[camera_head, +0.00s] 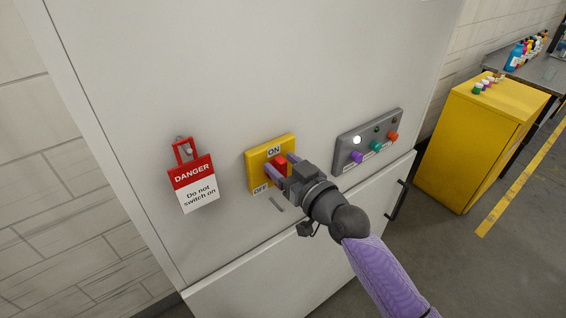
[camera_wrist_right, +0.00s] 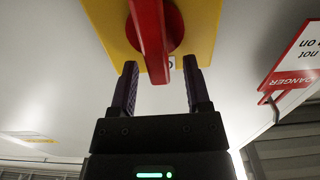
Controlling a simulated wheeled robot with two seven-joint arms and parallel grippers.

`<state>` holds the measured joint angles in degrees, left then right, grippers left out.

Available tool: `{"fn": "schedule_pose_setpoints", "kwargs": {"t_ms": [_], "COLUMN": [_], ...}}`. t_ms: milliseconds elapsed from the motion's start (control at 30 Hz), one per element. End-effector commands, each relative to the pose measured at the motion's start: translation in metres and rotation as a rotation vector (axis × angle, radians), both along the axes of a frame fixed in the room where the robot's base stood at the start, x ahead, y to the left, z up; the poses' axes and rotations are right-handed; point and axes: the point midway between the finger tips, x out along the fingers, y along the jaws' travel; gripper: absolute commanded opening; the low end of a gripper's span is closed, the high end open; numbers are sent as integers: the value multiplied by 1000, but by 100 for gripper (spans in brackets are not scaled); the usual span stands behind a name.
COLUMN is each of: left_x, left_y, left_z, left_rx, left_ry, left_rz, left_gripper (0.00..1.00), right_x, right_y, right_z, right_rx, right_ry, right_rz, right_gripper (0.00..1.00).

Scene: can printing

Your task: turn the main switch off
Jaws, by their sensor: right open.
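The main switch is a yellow plate (camera_head: 285,145) with a red handle (camera_head: 280,162) on the front of the white cabinet. Its upper label reads ON and its lower label OFF. My right gripper (camera_head: 280,165) is at the switch with its purple fingers open. In the right wrist view, the red handle (camera_wrist_right: 150,45) reaches down between the two open fingers (camera_wrist_right: 159,88), with gaps on both sides. The gripper hides part of the switch in the head view. My left gripper is not in view.
A red and white danger tag (camera_head: 194,182) hangs on the cabinet left of the switch. A grey panel (camera_head: 350,135) with several coloured knobs and lights is right of it. A dark door handle (camera_head: 397,200) sits lower right. A yellow cabinet (camera_head: 465,140) stands further right.

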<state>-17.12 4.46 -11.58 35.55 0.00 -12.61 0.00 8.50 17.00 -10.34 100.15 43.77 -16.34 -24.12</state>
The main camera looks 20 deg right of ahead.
Motion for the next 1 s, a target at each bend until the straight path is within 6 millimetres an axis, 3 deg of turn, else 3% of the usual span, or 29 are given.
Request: {"fn": "schedule_pose_setpoints", "kwargs": {"t_ms": [267, 567, 1000], "left_x": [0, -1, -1], "left_y": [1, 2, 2], "left_z": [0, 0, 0], "left_rx": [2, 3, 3], "left_ry": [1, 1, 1], "left_rz": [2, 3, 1], "left_gripper": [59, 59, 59], "right_x": [3, 2, 2], "right_y": [1, 1, 0], "right_z": [0, 0, -3], "right_rx": [0, 0, 34], "right_ry": [0, 1, 21], "right_rz": [0, 0, 0], "right_gripper": [62, 0, 0]}}
